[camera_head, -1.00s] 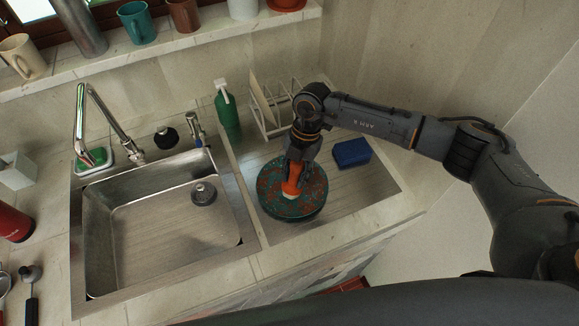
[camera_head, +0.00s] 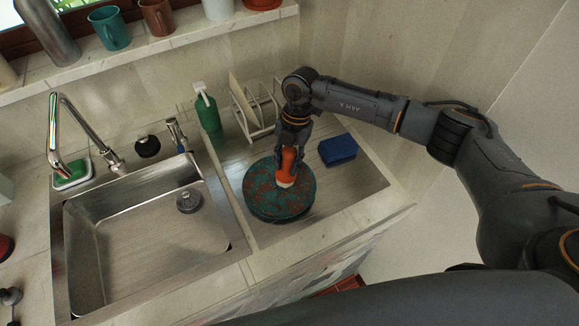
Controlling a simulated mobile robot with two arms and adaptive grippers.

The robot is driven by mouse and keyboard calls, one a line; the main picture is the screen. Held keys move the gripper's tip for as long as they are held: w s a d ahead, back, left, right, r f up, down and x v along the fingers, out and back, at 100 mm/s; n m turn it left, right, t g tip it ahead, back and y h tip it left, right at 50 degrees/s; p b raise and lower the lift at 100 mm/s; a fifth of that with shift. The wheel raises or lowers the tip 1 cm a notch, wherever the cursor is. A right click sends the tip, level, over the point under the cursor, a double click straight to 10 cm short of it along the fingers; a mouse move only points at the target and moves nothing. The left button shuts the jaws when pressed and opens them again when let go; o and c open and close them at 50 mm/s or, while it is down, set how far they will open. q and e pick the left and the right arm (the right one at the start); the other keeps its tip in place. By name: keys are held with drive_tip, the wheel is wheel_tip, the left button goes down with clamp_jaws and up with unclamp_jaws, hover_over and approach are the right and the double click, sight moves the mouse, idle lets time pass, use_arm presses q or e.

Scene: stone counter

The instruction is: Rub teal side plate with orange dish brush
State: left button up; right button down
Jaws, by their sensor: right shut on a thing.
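The teal side plate (camera_head: 264,200) lies on the ribbed drainboard right of the sink, with reddish-brown patches over its top. It seems to rest on top of other plates. My right gripper (camera_head: 291,148) is above the plate's upper right part, shut on the orange dish brush (camera_head: 287,165). The brush hangs upright, its pale head down at the plate's surface, right of the middle. Whether the bristles touch is hard to tell. My left gripper is not in view.
A blue sponge (camera_head: 338,150) lies right of the plate. A green soap bottle (camera_head: 208,113) and a dish rack (camera_head: 252,112) stand behind it. The steel sink (camera_head: 150,245) with its tap (camera_head: 85,130) is at left. Mugs (camera_head: 110,28) line the sill.

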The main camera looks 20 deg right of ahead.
drive_tip(key=shift+w+a, duration=0.5)
drive_tip(key=shift+w, duration=0.05)
drive_tip(key=shift+a, duration=0.15)
drive_tip(key=shift+s+a, duration=0.15)
drive_tip(key=shift+a, duration=0.35)
drive_tip(key=shift+s+a, duration=0.15)
drive_tip(key=shift+a, duration=0.35)
drive_tip(key=shift+s+a+p, duration=0.2)
drive_tip(key=shift+s+p, duration=0.35)
drive_tip(key=shift+s, duration=0.6)
drive_tip(key=shift+s+d+r+p, duration=0.1)
drive_tip(key=shift+s+d+p, duration=0.55)
drive_tip(key=shift+p, duration=0.3)
drive_tip(key=shift+w+d+f, duration=0.1)
drive_tip(key=shift+d, duration=0.45)
drive_tip(key=shift+w+d+f, duration=0.1)
drive_tip(key=shift+d, duration=0.4)
drive_tip(key=shift+w+d+b, duration=0.25)
drive_tip(key=shift+w+b, duration=0.45)
drive_tip(key=shift+b, duration=0.05)
drive_tip(key=shift+w+d+r, duration=0.1)
drive_tip(key=shift+w, duration=0.3)
drive_tip(key=shift+s+a+r, duration=0.2)
drive_tip(key=shift+a+r, duration=0.05)
drive_tip(key=shift+a, duration=0.85)
